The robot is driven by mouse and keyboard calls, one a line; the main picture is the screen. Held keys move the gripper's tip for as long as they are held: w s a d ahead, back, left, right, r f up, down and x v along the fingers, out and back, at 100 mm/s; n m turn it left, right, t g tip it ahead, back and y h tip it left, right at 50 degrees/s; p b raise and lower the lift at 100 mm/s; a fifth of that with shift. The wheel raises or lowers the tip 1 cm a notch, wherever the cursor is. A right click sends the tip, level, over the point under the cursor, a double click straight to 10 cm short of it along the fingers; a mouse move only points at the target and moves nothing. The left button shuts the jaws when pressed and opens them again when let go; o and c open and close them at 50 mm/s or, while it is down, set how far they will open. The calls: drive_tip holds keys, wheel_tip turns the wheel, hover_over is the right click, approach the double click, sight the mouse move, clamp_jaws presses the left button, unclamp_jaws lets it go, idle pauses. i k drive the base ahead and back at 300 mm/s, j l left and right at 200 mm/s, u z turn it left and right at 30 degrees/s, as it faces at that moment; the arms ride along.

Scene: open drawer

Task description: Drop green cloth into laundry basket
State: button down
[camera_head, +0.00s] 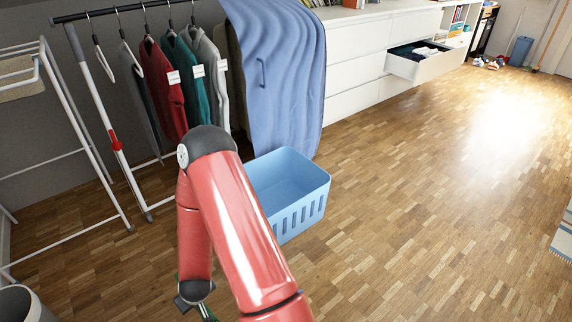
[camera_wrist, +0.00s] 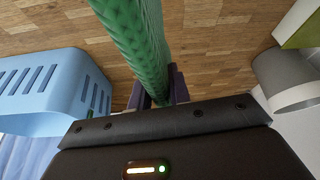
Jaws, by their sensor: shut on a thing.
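The green cloth (camera_wrist: 140,40) hangs between the fingers of my gripper (camera_wrist: 157,90) in the wrist view, and the gripper is shut on it. In the head view only a small dark green bit of the cloth (camera_head: 207,313) shows at the bottom edge, below my arm. The blue laundry basket (camera_head: 305,212) stands on the wooden floor, just right of my red arm, which hides part of it. Its open top faces up and the visible interior looks empty. In the wrist view the basket (camera_wrist: 35,85) is at the left, apart from the cloth.
A clothes rack (camera_head: 100,105) with hung garments and a blue sheet (camera_head: 280,75) stands behind the basket. A white drying frame (camera_head: 75,100) is at the left. A grey bin (camera_head: 20,305) is at the bottom left. A drawer (camera_head: 425,62) stands open.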

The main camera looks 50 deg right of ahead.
sight(266, 203)
drive_tip(key=l+z, duration=0.15)
drive_tip(key=z, duration=0.3)
drive_tip(key=l+z, duration=0.15)
drive_tip(key=z, duration=0.3)
drive_tip(key=l+z, duration=0.2)
drive_tip(key=z, duration=0.25)
